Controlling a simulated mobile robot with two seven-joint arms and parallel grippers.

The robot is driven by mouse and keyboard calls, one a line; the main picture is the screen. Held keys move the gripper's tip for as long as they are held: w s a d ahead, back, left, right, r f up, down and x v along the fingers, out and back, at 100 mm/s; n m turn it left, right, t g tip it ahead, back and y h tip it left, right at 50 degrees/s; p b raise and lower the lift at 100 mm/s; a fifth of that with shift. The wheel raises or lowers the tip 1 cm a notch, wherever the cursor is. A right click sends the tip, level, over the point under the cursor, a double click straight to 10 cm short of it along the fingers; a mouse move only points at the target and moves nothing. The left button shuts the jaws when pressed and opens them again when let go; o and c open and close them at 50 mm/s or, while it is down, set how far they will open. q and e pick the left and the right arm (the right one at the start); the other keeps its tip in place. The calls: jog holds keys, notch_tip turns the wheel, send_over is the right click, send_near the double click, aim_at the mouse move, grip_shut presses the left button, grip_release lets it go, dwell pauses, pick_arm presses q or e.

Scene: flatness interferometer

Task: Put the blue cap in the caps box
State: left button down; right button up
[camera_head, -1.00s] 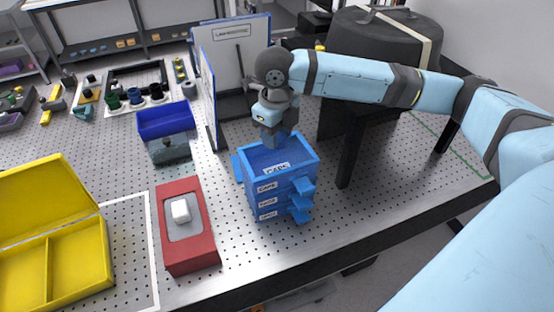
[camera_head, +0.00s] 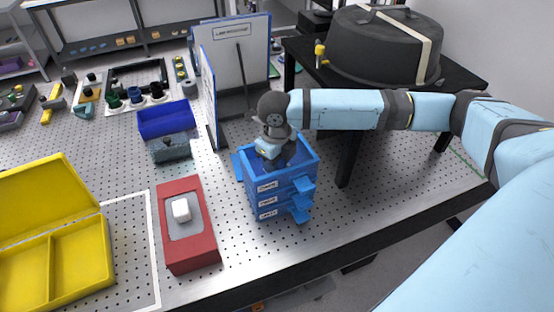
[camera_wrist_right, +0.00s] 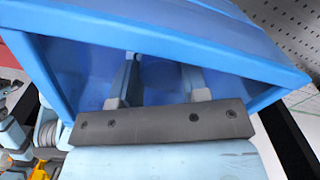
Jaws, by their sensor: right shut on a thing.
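The caps box (camera_head: 247,180) is the open top of a blue unit with labelled drawers, near the middle of the table. My right gripper (camera_head: 281,160) reaches down into it from above. In the right wrist view, its two fingers (camera_wrist_right: 162,72) are inside the blue walls, spaced apart. A faint round blue shape between them looks like the blue cap (camera_wrist_right: 165,80), hard to separate from the blue box behind it. In the head view the hand hides the cap.
A red block with a white piece (camera_head: 180,210) stands left of the box, with an open yellow case (camera_head: 52,240) farther left. A blue bin (camera_head: 163,118) and upright white panels (camera_head: 236,60) stand behind. A dark round-lidded instrument (camera_head: 385,45) is at back right.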

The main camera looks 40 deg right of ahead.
jog(key=o, duration=0.9)
notch_tip(320, 180, up, 12)
jog(key=shift+a+r+b, duration=0.1)
jog(key=shift+a+b, duration=0.05)
jog(key=shift+b, duration=0.5)
jog(key=shift+s, duration=0.1)
